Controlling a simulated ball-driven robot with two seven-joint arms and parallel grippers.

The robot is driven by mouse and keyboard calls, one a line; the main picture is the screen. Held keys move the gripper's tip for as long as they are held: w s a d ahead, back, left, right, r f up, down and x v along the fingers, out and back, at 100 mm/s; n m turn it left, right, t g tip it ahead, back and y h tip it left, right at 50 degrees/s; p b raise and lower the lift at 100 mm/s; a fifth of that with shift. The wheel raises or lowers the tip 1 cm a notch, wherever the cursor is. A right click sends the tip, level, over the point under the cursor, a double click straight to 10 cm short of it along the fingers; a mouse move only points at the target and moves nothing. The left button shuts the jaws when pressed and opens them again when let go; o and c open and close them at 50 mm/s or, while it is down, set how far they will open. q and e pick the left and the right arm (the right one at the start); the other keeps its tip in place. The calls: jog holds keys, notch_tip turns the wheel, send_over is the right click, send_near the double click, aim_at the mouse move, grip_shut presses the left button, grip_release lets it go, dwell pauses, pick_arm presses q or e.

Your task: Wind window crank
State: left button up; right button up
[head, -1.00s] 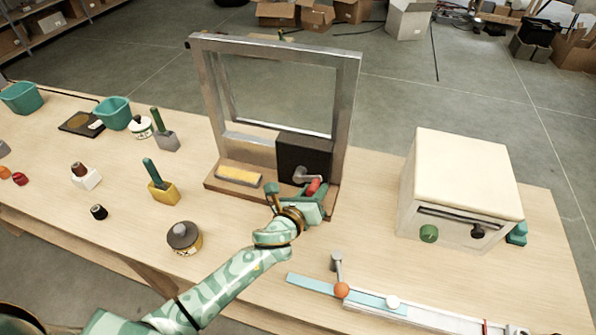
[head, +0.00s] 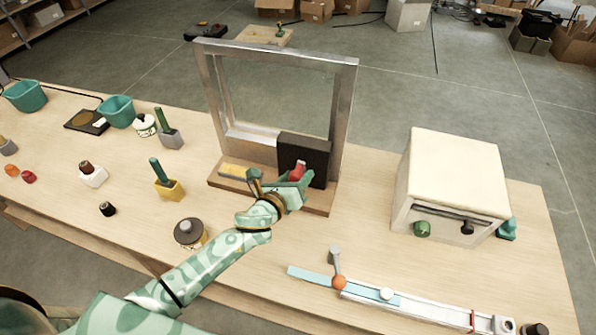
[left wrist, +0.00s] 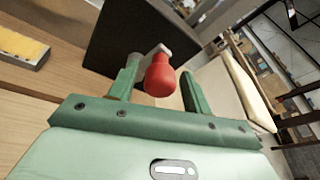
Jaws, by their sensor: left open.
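The window crank has a red knob (head: 298,170) on a grey arm, mounted on a black box (head: 316,152) at the lower right of a metal window frame (head: 345,105). In the left wrist view the red knob (left wrist: 159,76) lies between the two green fingers, with a gap on its right side. My left gripper (head: 280,180) is open around the knob, in front of the black box. Part of the crank arm is hidden behind the gripper in the head view. My right gripper is not in view.
A cream box (head: 455,175) with knobs stands to the right. A blue and white slider rail (head: 400,300) lies at the front right. Several small pots and brushes stand on the left, including a yellow-based brush (head: 168,188). The window frame stands on a wooden base (head: 318,202).

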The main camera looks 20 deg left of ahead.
pick_arm(q)
jog(key=shift+s+p, duration=0.3)
jog(key=shift+s, duration=2.15)
jog(key=shift+a, duration=0.1)
